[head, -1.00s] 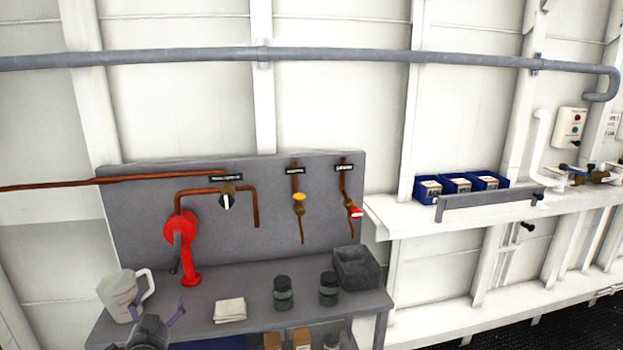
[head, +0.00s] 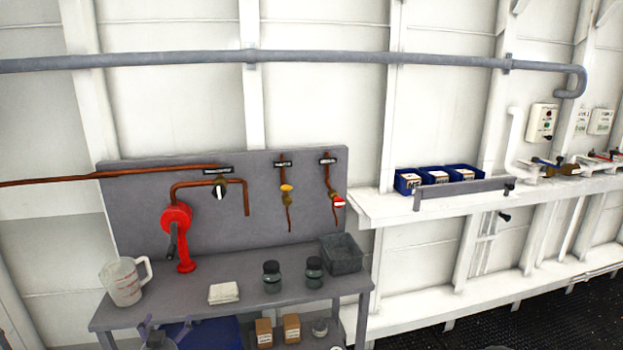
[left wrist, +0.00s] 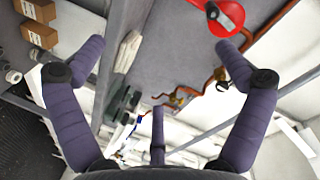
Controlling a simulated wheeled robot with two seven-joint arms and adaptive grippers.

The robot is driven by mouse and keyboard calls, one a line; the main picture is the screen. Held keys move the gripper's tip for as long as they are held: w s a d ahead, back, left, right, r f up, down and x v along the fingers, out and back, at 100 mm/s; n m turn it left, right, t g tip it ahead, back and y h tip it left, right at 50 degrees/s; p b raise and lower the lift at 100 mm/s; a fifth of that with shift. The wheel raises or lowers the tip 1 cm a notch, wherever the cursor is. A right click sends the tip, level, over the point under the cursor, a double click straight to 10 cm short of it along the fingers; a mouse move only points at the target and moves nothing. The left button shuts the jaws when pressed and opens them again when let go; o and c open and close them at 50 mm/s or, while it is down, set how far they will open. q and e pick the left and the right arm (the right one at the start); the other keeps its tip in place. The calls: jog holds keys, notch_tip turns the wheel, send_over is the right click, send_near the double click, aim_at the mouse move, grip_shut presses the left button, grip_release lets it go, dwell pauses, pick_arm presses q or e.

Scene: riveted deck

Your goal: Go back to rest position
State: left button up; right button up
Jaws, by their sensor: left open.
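My left gripper (head: 162,325) shows at the bottom left of the head view, low in front of the bench's front edge. Its fingers are spread and nothing is between them. In the left wrist view the open fingers (left wrist: 160,75) frame the bench and panel from below, with no contact visible. My right gripper is not in view.
The grey bench (head: 105,318) carries a measuring jug (head: 124,283), folded cloth (head: 224,292), two dark jars (head: 272,276) and a grey bin (head: 342,254). A red hand pump (head: 177,222) stands at the panel. Blue bins (head: 407,181) sit on the right shelf. Boxes (head: 264,332) stand underneath.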

pick_arm(q)
jog(key=s+d+f+n+g+h+p, duration=0.2)
jog(key=s+d+f+g, duration=0.25)
jog(key=d+f, duration=0.5)
jog(key=s+d+f+n+g+h+p, duration=0.25)
jog(key=s+d+f, duration=0.3)
jog(key=f, duration=0.65)
jog(key=s+d+f+n+g, duration=0.1)
jog(key=s+d+f+g, duration=0.1)
jog(key=s, duration=0.5)
jog(key=s+d+f+n+g+h+p, duration=0.1)
jog(key=s+d+f+g, duration=0.2)
jog(key=s, duration=0.4)
jog(key=s+d+f+n+g+h+p, duration=0.1)
jog(key=s+d+f+g, duration=0.2)
jog(key=s+d, duration=0.3)
jog(key=shift+s+d+f, duration=0.2)
jog(key=shift+s+f, duration=0.25)
jog(key=shift+f, duration=0.1)
